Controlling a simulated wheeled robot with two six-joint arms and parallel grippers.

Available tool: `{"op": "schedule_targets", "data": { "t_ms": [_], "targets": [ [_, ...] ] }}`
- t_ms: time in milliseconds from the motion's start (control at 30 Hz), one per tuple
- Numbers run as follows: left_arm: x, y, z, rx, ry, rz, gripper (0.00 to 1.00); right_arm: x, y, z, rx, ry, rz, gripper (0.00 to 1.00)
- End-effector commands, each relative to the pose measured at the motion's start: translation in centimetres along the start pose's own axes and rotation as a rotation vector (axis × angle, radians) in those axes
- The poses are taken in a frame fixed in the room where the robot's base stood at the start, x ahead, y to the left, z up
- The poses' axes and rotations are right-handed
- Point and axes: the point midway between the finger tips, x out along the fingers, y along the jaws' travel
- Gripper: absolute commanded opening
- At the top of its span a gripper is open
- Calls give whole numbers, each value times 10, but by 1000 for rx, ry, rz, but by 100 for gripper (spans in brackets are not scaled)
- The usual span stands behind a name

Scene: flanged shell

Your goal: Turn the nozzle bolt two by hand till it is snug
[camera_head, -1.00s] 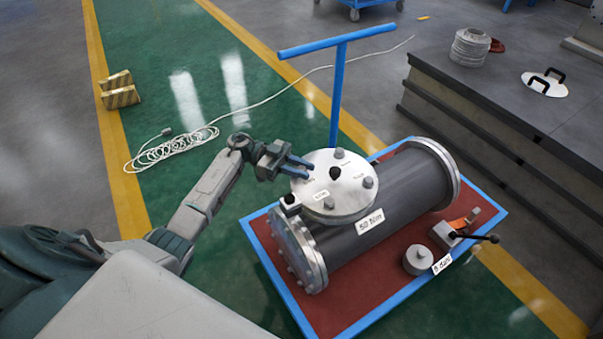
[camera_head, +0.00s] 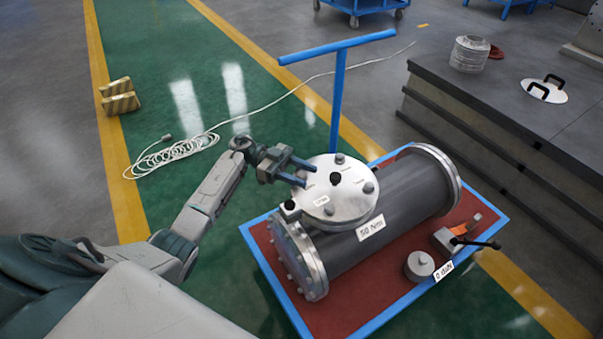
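The round silver nozzle cover (camera_head: 350,204) sits on top of the grey shell (camera_head: 400,195). Bolts stand on it at the back (camera_head: 340,158), at the right (camera_head: 369,187) and at the front (camera_head: 329,209). A black knob (camera_head: 336,179) is near its middle. Small labels lie on the cover, too small to read, so I cannot tell which bolt is two. My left gripper (camera_head: 310,175) is at the cover's left edge, its two blue fingers apart and pointing right. The fingers may hide a bolt there; I see nothing clearly held. My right gripper is out of view.
The shell lies on a red cart with a blue rim (camera_head: 375,325) and an upright blue handle (camera_head: 338,100). A grey weight (camera_head: 419,265) and a black-handled tool (camera_head: 450,239) lie at its front right. A dark bench (camera_head: 480,105) stands right. White cable (camera_head: 170,153) lies on the floor.

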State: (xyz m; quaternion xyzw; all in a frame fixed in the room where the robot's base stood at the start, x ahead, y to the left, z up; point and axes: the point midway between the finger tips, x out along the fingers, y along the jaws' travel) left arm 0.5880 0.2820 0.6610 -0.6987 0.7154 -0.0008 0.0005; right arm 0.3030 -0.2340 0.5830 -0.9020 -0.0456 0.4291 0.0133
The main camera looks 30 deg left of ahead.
Motion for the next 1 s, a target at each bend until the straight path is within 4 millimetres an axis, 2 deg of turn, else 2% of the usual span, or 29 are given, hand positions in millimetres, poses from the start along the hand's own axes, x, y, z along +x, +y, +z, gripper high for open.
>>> {"op": "schedule_targets", "data": {
  "t_ms": [133,233,500,700,1000],
  "targets": [
    [-3,0,1,-1,-1,0,44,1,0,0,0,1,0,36],
    [-14,0,2,-2,-2,-1,44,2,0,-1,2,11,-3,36],
    [-68,-1,2,-2,-1,-3,44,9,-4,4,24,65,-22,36],
    [-98,0,1,0,-1,-1,44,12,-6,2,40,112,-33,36],
    [-109,0,0,0,0,0,44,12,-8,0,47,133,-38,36]
  ]
}}
